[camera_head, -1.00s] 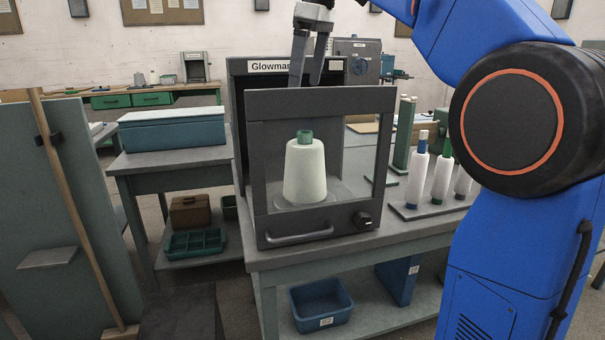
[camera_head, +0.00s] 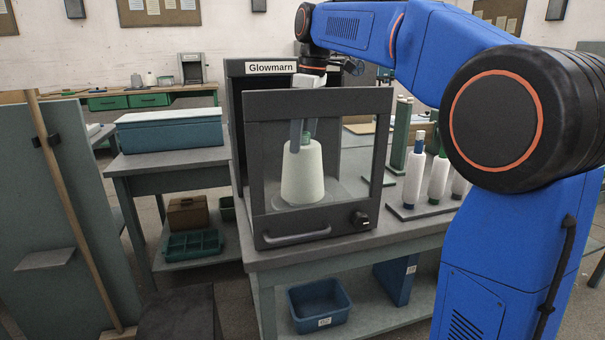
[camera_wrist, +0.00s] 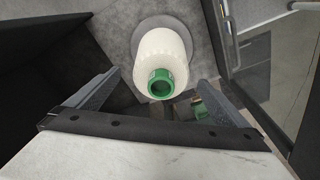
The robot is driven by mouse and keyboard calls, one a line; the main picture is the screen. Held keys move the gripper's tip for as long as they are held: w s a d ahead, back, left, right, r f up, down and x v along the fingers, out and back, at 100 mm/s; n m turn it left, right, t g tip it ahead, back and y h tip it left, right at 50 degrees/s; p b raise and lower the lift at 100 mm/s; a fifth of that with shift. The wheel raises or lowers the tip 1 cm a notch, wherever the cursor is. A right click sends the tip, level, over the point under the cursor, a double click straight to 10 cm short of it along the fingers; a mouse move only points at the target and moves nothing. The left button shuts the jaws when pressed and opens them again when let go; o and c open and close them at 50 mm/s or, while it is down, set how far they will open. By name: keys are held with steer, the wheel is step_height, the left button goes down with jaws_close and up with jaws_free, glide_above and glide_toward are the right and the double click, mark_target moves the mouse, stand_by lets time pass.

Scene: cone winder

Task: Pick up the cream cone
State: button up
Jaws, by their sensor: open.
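The cream cone (camera_head: 303,176) stands upright inside the dark winder box (camera_head: 262,222), seen through its front pane. Its green top ring (camera_wrist: 161,84) points toward the camera in the wrist view, where the cone (camera_wrist: 160,48) shows just beyond the fingers. My gripper (camera_head: 303,140) points down inside the box at the cone's top. Its two grey fingers are apart, and in the wrist view they (camera_wrist: 160,92) lie to either side of the green ring with gaps. The cone rests on a round grey disc (camera_wrist: 146,22).
The box's walls and front pane with handle (camera_head: 297,235) stand close around my gripper. Several white bobbins (camera_head: 414,178) stand on a tray to the right. A blue case (camera_head: 170,132) lies on the left table. A blue bin (camera_head: 320,303) is on the lower shelf.

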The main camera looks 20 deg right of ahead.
step_height(320, 180, down, 6)
steer(key=shift+w+a+f, duration=0.2)
steer(key=shift+a, duration=0.25)
steer(key=c, duration=1.2)
